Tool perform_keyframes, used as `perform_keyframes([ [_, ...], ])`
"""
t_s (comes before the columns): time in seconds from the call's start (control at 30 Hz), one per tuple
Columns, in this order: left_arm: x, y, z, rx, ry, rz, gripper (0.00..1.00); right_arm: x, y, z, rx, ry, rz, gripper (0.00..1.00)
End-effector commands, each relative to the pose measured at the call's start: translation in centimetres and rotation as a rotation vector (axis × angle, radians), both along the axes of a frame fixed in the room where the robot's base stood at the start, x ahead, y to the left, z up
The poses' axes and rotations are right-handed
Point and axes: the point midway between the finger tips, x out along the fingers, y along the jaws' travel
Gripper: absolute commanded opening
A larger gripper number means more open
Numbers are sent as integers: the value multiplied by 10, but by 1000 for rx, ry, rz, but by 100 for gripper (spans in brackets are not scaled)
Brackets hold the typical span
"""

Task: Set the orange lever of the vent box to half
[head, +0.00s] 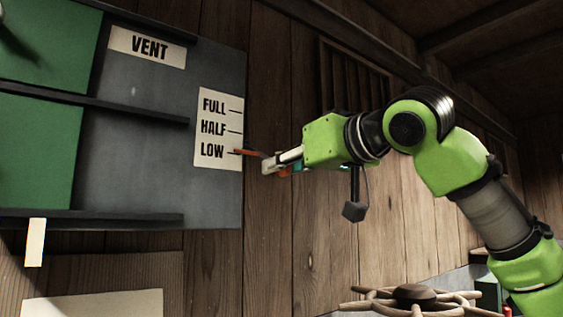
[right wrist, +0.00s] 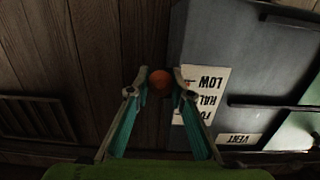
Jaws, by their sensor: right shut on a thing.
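The grey vent box (head: 150,150) hangs on the wooden wall at the left of the head view. Its white scale label (head: 219,128) reads FULL, HALF and LOW from top to bottom. The orange lever (head: 249,153) points at the LOW mark. My right gripper (head: 270,163) is at the lever's outer end, to the right of the box. In the right wrist view, the lever's round orange end (right wrist: 160,82) sits between the two fingertips, and the gripper is shut on it. My left gripper is not in view.
Green panels (head: 40,140) and dark rails fill the left part of the box. A slatted wall vent (head: 350,80) is behind my right arm. A brown spoked wheel (head: 415,297) is low at the right. The wall below the lever is clear.

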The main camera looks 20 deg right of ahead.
Motion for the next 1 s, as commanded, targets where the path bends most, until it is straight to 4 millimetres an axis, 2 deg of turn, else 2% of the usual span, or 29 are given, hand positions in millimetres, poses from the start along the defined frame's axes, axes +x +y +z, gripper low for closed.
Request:
perform_keyframes([
  [0.03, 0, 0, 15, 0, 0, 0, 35, -1, 0, 11, -7, 22, 1, 0],
  [0.1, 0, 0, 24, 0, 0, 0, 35, -3, 0, 17, -18, 54, 2, 0],
  [0.5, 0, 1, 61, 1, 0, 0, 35, -13, -5, 53, -19, 58, 1, 0],
  [0.7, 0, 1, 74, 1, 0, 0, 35, -16, -6, 69, -19, 55, 1, 0],
  [1.0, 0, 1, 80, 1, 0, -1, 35, -16, -6, 78, -19, 55, 0, 0],
])
